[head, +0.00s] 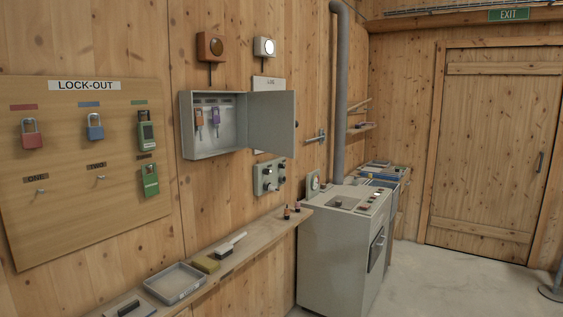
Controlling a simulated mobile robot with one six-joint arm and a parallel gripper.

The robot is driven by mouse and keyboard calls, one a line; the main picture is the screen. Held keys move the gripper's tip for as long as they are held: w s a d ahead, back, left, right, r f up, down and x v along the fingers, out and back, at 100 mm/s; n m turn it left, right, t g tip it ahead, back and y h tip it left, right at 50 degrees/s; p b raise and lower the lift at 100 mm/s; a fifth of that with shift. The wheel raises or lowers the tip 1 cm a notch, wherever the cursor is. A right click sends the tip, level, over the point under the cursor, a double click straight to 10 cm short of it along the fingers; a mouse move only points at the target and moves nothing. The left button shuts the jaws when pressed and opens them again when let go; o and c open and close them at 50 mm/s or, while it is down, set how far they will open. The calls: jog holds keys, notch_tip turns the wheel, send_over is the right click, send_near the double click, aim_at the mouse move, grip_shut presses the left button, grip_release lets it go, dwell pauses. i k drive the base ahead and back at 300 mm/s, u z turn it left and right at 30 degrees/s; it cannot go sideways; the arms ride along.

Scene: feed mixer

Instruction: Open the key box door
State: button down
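The key box (208,143) is a grey metal box on the wooden wall, left of the middle in the head view. Its door (271,122) stands open, swung out to the right, so the inside shows. Inside hang an orange-tagged key (199,118) and a purple-tagged key (215,116) below small labels. No hand or tool touches the door. My gripper is not in view.
A lock-out board (80,215) with padlocks hangs to the left. A narrow shelf (252,243) with a tray (174,283), a sponge and a brush runs below the box. A grey machine (335,255) stands right of it.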

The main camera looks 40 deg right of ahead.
aim_at(272, 122)
jog(key=u, duration=0.8)
jog(key=i, duration=1.15)
jog(key=z, duration=0.55)
